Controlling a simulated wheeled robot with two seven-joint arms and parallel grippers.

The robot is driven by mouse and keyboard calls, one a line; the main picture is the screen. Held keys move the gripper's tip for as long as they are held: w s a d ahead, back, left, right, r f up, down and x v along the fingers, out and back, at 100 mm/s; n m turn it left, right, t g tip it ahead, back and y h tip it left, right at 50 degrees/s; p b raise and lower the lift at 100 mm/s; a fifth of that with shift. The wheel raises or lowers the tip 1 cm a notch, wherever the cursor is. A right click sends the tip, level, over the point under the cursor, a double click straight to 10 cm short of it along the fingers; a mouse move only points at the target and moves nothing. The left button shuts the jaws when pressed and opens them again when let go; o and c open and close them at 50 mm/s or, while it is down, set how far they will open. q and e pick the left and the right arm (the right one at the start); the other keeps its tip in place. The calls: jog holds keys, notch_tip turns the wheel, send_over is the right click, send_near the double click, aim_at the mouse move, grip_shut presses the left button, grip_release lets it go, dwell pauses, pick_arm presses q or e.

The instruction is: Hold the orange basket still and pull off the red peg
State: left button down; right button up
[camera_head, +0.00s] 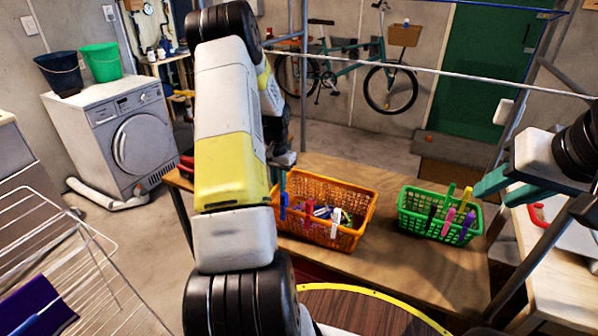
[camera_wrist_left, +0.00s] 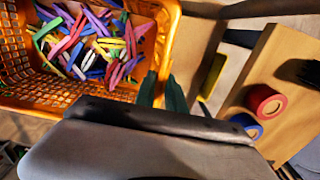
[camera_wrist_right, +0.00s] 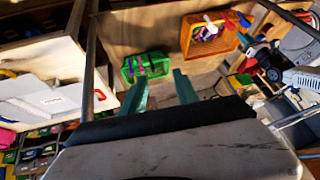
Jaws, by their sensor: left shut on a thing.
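The orange basket (camera_head: 352,200) stands on the wooden table with loose coloured pegs inside. A red peg (camera_head: 309,214) is clipped upright on its near wall, between a blue peg (camera_head: 283,206) and a white peg (camera_head: 335,222). My left gripper (camera_head: 283,160) is at the basket's far left rim, partly hidden by my arm. In the left wrist view its fingers (camera_wrist_left: 162,92) are close together at the orange rim, shut on it. My right gripper (camera_head: 508,186) is open and empty above the right end of the green basket; its spread fingers show in the right wrist view (camera_wrist_right: 160,92).
The green basket (camera_head: 408,208) stands right of the orange one, with pink, yellow, purple and dark pegs on its near side. Bare table (camera_head: 380,262) lies in front of and between the baskets. A drying rack (camera_head: 80,240) is at the left; metal posts rise around the table.

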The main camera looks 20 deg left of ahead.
jog(key=w+a+n+g, duration=0.2)
jog(key=w+a+n, duration=0.3)
jog(key=w+a, duration=0.25)
jog(key=n+g+h, duration=0.2)
jog(key=n+g, duration=0.2)
jog(key=n, duration=0.8)
send_near(310, 202)
jog(key=shift+w+a+f, duration=0.1)
jog(key=shift+w+a, duration=0.05)
jog(key=shift+w, duration=0.1)
jog(key=shift+m, duration=0.3)
jog(key=shift+s+f, duration=0.1)
jog(key=shift+f, duration=5.25)
grip_shut()
